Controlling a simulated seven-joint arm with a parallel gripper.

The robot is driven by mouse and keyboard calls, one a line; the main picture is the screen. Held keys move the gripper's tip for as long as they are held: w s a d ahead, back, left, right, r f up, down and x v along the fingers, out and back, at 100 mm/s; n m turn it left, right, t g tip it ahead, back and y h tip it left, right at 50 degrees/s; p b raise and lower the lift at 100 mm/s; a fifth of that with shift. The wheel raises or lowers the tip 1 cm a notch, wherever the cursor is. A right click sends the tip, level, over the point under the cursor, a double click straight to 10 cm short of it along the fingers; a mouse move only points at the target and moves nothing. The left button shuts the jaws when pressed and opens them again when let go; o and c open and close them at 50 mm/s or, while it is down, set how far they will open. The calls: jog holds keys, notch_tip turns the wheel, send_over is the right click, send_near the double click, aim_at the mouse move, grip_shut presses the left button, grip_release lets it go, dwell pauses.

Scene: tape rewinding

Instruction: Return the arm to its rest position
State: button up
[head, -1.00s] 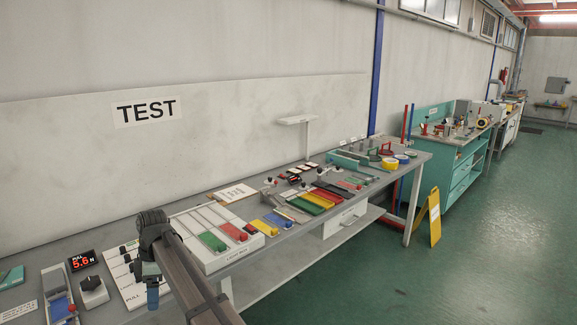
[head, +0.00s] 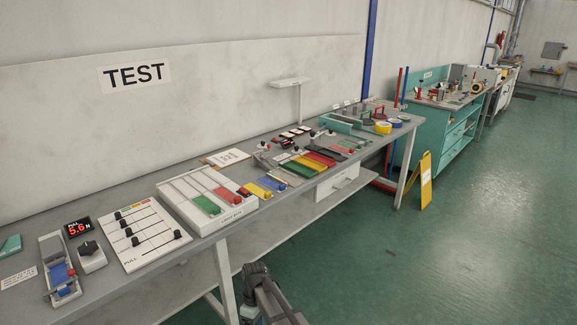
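My arm (head: 272,300) shows at the bottom of the head view, in front of the bench's front edge and below its top. I cannot make out the fingertips or whether the gripper is open or shut. The arm appears apart from the bench and its leg.
The grey bench (head: 221,243) carries a slider panel (head: 143,235), a white tray with green and red blocks (head: 190,213), a red-lit display (head: 77,227) and several coloured pieces. A yellow floor sign (head: 425,180) stands right of it. The green floor (head: 400,270) at right is clear.

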jog(key=s+d+f+m+g, duration=0.1)
jog(key=s+d+f+m, duration=0.2)
jog(key=s+d+f, duration=0.4)
jog(key=s+d+f+m, duration=0.3)
jog(key=s+d+f, duration=0.3)
jog(key=d, duration=0.4)
jog(key=s+d+f+m, duration=0.2)
jog(key=s+d, duration=0.1)
jog(key=s, duration=0.3)
jog(key=s+d+f+m+g, duration=0.1)
jog(key=s+d+f+m, duration=0.2)
jog(key=s, duration=0.4)
jog(key=s+d+f+m+g, duration=0.1)
jog(key=s+d+f+m, duration=0.1)
jog(key=s+d, duration=0.3)
jog(key=shift+s+d+f+m+h, duration=0.15)
jog(key=shift+s+f+m+h, duration=0.15)
jog(key=shift+s+f, duration=0.6)
jog(key=shift+s+r, duration=0.25)
jog(key=shift+r, duration=0.1)
jog(key=shift+c, duration=0.2)
